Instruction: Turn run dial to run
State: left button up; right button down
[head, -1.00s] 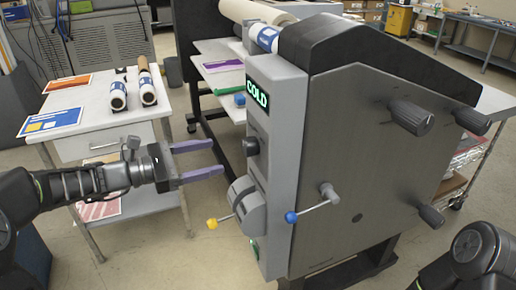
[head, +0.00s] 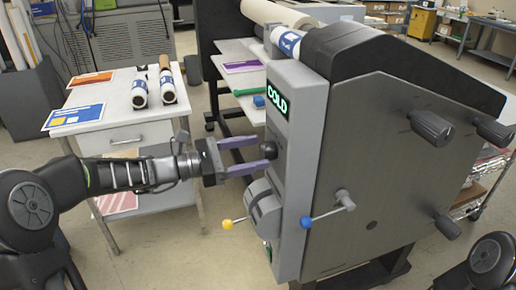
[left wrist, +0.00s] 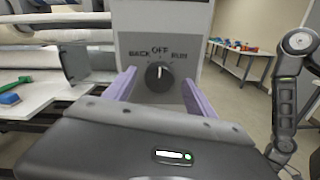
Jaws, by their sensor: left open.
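The run dial (left wrist: 159,75) is a round black knob on the grey control panel (left wrist: 205,20) of the laminator. In the left wrist view its labels read BACK, OFF and RUN, and its pale pointer mark faces up toward OFF. In the head view the dial (head: 270,140) sits below the green COLD display (head: 277,101). My left gripper (head: 272,158) is open, its purple fingers at the dial. In the left wrist view the fingers (left wrist: 158,92) stand to either side of the dial with gaps. My right gripper is out of view.
Below the dial are a grey lever housing (head: 262,205), a yellow-knobbed handle (head: 227,224) and a blue-knobbed handle (head: 306,222). A white table (head: 115,125) with rolls and sheets stands at the left.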

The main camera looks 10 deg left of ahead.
pick_arm(q)
jog(key=shift+x, duration=0.8)
jog(key=c, duration=1.4)
